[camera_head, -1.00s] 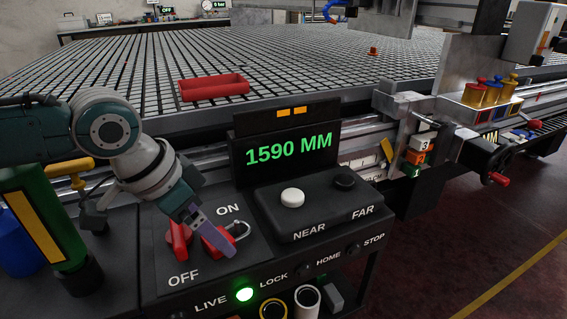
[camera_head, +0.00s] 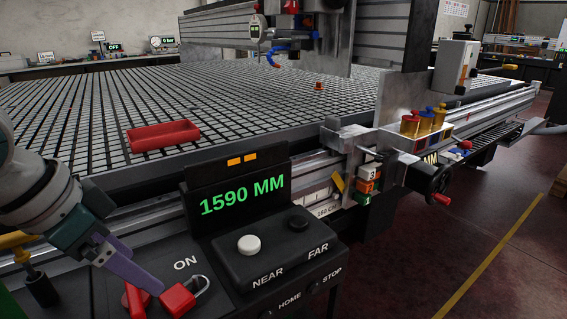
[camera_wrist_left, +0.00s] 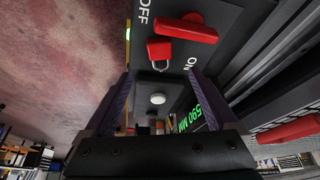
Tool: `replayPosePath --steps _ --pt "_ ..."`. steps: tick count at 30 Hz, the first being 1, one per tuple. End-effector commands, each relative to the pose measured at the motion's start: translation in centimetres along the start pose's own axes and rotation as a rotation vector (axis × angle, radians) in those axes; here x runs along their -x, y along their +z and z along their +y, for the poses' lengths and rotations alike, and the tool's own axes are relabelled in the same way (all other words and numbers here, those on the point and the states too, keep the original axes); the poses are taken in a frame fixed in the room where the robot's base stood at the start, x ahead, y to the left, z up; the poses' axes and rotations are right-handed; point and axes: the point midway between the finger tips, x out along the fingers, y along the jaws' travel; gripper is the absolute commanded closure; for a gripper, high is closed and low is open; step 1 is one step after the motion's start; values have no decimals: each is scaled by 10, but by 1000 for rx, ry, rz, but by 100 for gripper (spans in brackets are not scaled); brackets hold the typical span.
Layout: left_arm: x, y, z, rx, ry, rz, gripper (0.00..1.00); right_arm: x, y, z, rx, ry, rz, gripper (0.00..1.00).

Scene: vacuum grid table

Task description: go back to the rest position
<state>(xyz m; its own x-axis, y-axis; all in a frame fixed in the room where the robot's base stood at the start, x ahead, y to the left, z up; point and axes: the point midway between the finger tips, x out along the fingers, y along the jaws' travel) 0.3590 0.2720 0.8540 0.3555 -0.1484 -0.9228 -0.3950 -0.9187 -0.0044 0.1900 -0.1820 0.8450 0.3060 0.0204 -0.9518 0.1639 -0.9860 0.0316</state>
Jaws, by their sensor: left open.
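My left gripper (camera_head: 140,272) comes in from the left with purple fingers, over the lower left of the black control console (camera_head: 222,276). It is open and empty. A red padlock (camera_head: 178,299) with a metal shackle sits on the console just right of the fingertips. A red switch handle (camera_head: 135,301) is partly behind the fingers. In the left wrist view the two fingers stand wide apart. The padlock (camera_wrist_left: 159,49) shows between and beyond them, with the red handle (camera_wrist_left: 186,28) above it. I cannot tell whether the fingers touch either. My right gripper is not in view.
The console carries a white button (camera_head: 249,245), a black button (camera_head: 297,221) and a display (camera_head: 240,196) reading 1590 MM. Behind it is the grid table (camera_head: 250,110) with a red tray (camera_head: 163,136). A handwheel (camera_head: 432,180) sticks out right. Open floor (camera_head: 480,240) lies at right.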

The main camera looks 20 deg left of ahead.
Motion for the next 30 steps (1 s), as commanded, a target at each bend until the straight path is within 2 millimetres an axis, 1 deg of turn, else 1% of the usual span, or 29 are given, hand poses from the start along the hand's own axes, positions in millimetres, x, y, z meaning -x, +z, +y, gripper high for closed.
replayPosePath --steps 2,4,5,8,9,12,13,15,17,18,20,21,23,24,26,29,30 --pt "2 -1 4 -6 5 -1 8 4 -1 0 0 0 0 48" --pt "9 -3 21 -28 25 -2 8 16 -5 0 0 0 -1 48" --pt "14 -4 33 -42 38 -3 8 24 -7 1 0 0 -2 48" --pt "43 -7 84 -94 83 3 8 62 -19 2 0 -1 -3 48" --pt "60 -8 105 -104 95 10 8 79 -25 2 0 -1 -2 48" --pt "101 -9 140 -83 89 24 8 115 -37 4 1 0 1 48" --pt "112 -8 145 -67 80 25 8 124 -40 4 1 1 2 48" --pt "137 -4 153 -21 53 20 8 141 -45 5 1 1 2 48" --pt "158 1 156 26 25 8 8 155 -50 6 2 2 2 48" --pt "172 6 156 59 4 -4 8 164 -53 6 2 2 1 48" --pt "193 14 155 115 -31 -29 8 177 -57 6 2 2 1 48" --pt "208 20 153 154 -56 -48 8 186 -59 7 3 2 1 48" --pt "230 32 150 214 -97 -85 8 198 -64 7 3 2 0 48" --pt "242 34 148 233 -115 -98 8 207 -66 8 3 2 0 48" --pt "254 25 146 219 -114 -92 8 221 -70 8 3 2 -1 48" --pt "277 15 146 217 -113 -91 8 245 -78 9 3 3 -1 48" --pt "288 10 146 217 -113 -91 8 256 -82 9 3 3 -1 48"
